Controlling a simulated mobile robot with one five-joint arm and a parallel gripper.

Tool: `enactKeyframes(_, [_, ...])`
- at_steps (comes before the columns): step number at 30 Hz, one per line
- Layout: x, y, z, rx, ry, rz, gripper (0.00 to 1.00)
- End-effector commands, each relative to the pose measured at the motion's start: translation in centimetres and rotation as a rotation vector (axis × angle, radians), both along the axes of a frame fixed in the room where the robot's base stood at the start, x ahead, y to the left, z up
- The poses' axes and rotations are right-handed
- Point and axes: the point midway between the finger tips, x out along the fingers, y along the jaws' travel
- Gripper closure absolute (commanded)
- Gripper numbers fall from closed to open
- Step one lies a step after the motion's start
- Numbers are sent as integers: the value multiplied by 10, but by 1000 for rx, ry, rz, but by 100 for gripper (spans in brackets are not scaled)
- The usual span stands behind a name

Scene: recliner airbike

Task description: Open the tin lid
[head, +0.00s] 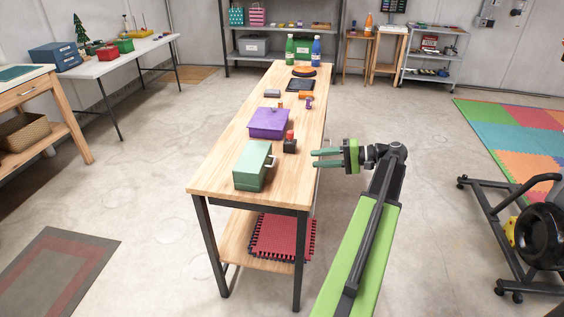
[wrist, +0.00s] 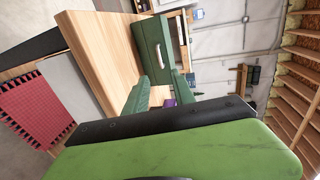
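A green tin (head: 250,168) stands upright on the near end of the wooden table, with a pale handle (head: 273,162) on its right side. Its lid looks closed. My gripper (head: 315,158) is to the right of the tin, apart from it, just off the table's right edge, with its fingers pointing left. The fingers are spread and empty. In the wrist view the green tin (wrist: 148,36) is ahead of the fingers, with its pale handle (wrist: 180,31) facing the camera. My gripper (wrist: 144,66) shows there with a gap between its fingers.
On the wooden table (head: 222,187), a small dark item with a red top (head: 290,142) and a purple box (head: 268,122) stand behind the tin. Green and blue bottles (head: 316,50) stand at the far end. Floor is free right of the table; an exercise machine (head: 520,220) stands farther right.

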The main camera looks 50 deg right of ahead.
Motion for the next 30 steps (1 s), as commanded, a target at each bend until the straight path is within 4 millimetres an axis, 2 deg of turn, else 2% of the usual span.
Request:
enactKeyframes(9, [67, 43, -21, -2, 0, 1, 69])
enactKeyframes(15, [102, 64, -30, -1, 0, 0, 69])
enactKeyframes(21, [119, 74, -33, -1, -1, -2, 69])
enactKeyframes(30, [120, 74, -32, -1, 0, -4, 71])
